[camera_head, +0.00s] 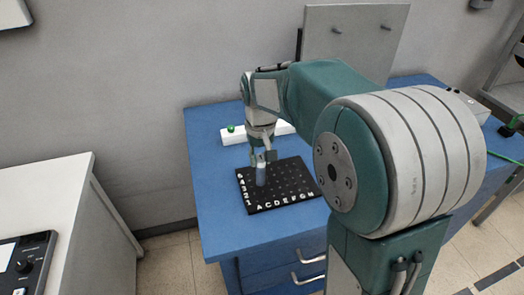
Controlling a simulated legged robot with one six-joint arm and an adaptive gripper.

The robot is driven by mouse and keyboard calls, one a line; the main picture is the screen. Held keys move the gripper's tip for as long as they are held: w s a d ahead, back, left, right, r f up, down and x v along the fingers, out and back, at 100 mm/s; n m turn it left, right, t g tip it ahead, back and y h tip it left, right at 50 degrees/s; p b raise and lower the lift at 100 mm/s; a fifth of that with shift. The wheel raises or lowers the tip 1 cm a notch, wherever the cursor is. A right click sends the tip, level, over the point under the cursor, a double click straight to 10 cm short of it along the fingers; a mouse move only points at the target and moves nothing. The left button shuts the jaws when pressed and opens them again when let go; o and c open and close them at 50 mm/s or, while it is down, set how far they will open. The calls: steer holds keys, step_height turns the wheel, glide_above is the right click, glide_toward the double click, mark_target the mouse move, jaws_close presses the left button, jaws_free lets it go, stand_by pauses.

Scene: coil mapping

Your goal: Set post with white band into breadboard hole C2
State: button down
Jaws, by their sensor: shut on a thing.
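The black breadboard (290,176) lies on the blue bench, with white letters along its front edge and numbers along its left edge. My gripper (262,160) points down over the left part of the board. It is shut on a pale grey-blue post (261,175), which stands about upright below the fingers. The post's lower end is at or just above the board near the left columns; I cannot tell whether it is in a hole. The white band is too small to make out.
A white rack (235,137) with a green-topped item (231,128) stands behind the board. A grey upright panel (352,45) is at the back. The blue bench top (215,195) is clear left of the board. A white cabinet (60,225) stands apart at left.

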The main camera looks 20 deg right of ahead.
mark_target(264, 166)
steer(key=shift+d, duration=0.55)
steer(key=shift+a, duration=0.15)
stand_by(1.0)
stand_by(0.4)
steer(key=shift+f, duration=1.05)
steer(key=shift+s+f, duration=0.1)
steer(key=shift+f, duration=0.35)
stand_by(0.6)
steer(key=m, duration=0.5)
steer(key=shift+c, duration=1.8)
jaws_free()
